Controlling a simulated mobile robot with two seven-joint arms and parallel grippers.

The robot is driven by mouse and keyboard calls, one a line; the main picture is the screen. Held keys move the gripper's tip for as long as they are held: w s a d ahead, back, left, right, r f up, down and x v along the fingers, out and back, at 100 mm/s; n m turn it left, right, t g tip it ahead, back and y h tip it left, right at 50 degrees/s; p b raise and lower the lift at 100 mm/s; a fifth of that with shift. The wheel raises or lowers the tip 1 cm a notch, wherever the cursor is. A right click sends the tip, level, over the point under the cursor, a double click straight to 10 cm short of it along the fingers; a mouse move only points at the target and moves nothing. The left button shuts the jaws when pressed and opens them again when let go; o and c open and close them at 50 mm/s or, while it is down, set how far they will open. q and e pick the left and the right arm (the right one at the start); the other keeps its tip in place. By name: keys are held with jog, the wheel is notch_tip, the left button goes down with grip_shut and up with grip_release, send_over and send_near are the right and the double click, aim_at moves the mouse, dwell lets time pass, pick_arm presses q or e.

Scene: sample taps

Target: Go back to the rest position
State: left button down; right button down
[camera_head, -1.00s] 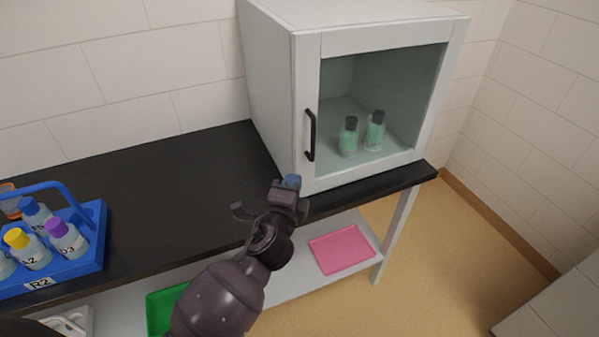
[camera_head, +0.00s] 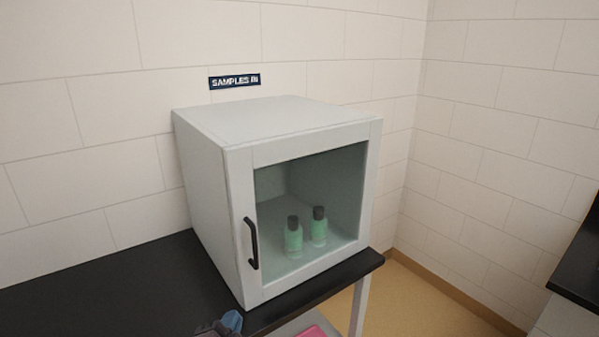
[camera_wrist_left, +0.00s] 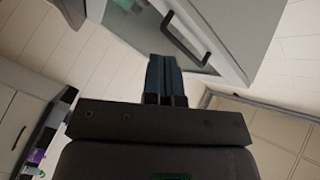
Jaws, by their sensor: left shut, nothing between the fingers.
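My left gripper (camera_head: 232,321) shows only as a small part at the bottom edge in the head view, in front of the cabinet and below its door handle. In the left wrist view its two fingers (camera_wrist_left: 164,62) are together, with nothing between them. The grey cabinet (camera_head: 207,200) stands on the black bench with its glass door shut. Its black handle (camera_head: 252,244) is clear of the fingers; it also shows in the left wrist view (camera_wrist_left: 184,40). My right gripper is not in view.
Two green bottles with black caps (camera_head: 293,238) (camera_head: 319,228) stand inside the cabinet. The black bench top (camera_head: 110,285) is bare left of it. A pink tray (camera_head: 312,332) shows below the bench. A dark surface (camera_head: 580,262) is at the right edge.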

pick_arm(q)
jog(key=s+a+f+n+g+y, duration=0.1)
jog(key=s+a+f+n+g, duration=0.1)
jog(key=s+a+f+n, duration=0.4)
jog(key=s+a+f+n+g+y, duration=0.1)
jog(key=s+a+f+n+g, duration=0.2)
jog(key=s+a+f+n, duration=0.2)
jog(key=s+a+f, duration=0.3)
jog(key=s+f, duration=0.3)
jog(key=s, duration=0.1)
jog(key=shift+s+f+n, duration=0.2)
jog(key=shift+f+n, duration=0.2)
